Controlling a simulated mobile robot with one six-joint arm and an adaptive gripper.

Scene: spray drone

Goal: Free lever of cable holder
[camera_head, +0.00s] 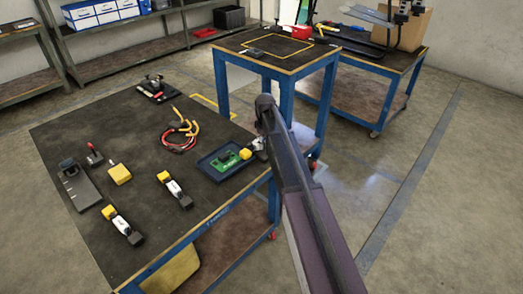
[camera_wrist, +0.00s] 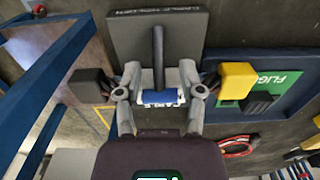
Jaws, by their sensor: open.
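The cable holder (camera_wrist: 190,33) is a dark grey plate with its name printed on it, at the top of the wrist view. My gripper (camera_wrist: 160,78) is open, with one finger on each side of the bar and blue piece; I cannot tell whether either finger touches. In the head view my arm hides most of the holder.
A blue tray with a green board (camera_head: 226,160) sits beside the holder on the dark worktable (camera_head: 135,140). Similar yellow-ended pieces (camera_head: 175,190), a yellow block (camera_head: 119,174) and coiled cables (camera_head: 182,132) lie left. A second blue-legged table (camera_head: 285,62) stands behind.

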